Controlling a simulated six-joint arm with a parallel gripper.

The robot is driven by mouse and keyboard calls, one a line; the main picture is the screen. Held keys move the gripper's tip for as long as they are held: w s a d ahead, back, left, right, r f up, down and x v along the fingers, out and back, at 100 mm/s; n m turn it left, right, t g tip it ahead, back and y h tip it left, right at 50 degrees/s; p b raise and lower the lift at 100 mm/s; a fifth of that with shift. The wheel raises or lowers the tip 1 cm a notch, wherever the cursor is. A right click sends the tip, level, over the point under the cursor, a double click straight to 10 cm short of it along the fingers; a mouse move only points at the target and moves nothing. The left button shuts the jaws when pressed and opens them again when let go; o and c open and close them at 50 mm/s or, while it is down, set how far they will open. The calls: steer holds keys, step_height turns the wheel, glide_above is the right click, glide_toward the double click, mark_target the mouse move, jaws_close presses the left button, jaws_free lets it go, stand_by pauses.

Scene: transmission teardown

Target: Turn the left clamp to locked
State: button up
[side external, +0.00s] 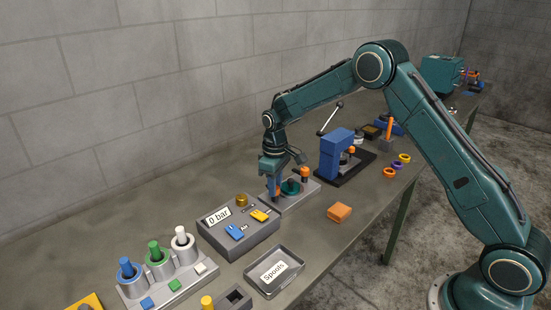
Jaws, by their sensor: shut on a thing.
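A grey fixture plate (299,197) lies on the table and holds a dark teal round part (291,187). The left clamp (277,192) is an orange post at the plate's left side. The right clamp (304,174) is a similar orange post with a dark arm, at the right side. My gripper (276,181) points down over the left clamp and is shut on its upper part. The fingers hide most of the left clamp, so I cannot tell which way its arm points.
A grey valve box (238,222) marked "0 bar" stands close in front of the fixture. A blue press (334,155) with a lever stands behind it to the right. An orange block (339,212) lies on the table at right. A tray (288,284) labelled "Spools" sits nearer the camera.

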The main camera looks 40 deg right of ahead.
steer(key=m, duration=1.4)
steer(key=shift+w+r, duration=0.1)
stand_by(0.4)
steer(key=o, duration=1)
steer(key=shift+r, duration=6.9)
